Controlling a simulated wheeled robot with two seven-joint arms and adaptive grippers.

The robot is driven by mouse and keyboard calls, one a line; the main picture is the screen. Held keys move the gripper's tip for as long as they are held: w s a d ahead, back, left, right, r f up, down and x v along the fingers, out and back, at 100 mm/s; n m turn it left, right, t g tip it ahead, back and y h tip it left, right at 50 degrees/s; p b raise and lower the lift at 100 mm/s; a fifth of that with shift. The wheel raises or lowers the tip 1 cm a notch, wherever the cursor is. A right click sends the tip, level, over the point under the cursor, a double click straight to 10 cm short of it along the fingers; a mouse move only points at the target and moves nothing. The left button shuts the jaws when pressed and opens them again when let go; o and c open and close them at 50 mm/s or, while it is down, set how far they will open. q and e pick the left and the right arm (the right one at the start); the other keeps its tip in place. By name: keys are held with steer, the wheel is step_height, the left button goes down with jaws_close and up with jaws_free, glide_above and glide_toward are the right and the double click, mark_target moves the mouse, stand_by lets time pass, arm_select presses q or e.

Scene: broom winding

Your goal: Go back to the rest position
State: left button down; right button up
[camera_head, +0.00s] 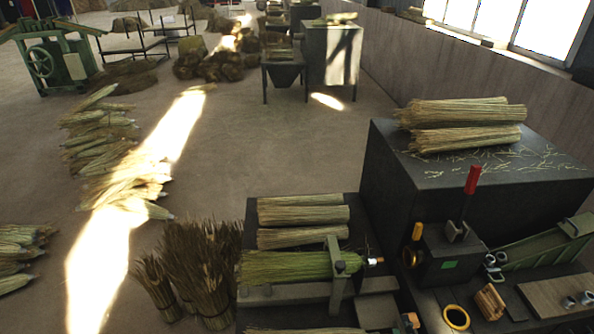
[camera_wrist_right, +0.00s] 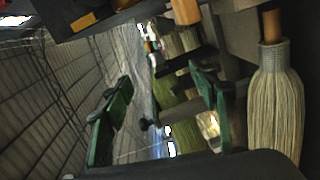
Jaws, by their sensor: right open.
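My right gripper (camera_wrist_right: 160,112) shows in the right wrist view with its two green fingers spread wide apart and nothing held between them. Beyond the fingers there are green and pale bristle bundles. I cannot make out my right gripper clearly in the head view. My left gripper is in neither view.
A red-handled black machine (camera_head: 450,255) stands right of the clamp. Straw bundles (camera_head: 460,112) lie on a dark cabinet (camera_head: 385,165) behind. Upright dark bundles (camera_head: 205,265) stand left of the bench. A broom (camera_wrist_right: 275,105) is close on the right in the wrist view.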

steer(key=s+d+f+m+g+h, duration=0.3)
steer(key=s+d+f+m+g, duration=0.25)
steer(key=s+m, duration=0.35)
steer(key=s+a+m+g+y, duration=0.15)
steer(key=s+m+g, duration=0.25)
steer(key=s, duration=0.4)
steer(key=s+a+m+g, duration=0.2)
steer(key=s+m+g, duration=0.2)
steer(key=s, duration=0.4)
step_height(320, 180, down, 29)
steer(key=s+a+g, duration=0.1)
steer(key=a, duration=0.1)
steer(key=s+f+n+g, duration=0.1)
steer(key=s+f, duration=1.8)
steer(key=s, duration=0.1)
steer(key=shift+d, duration=0.2)
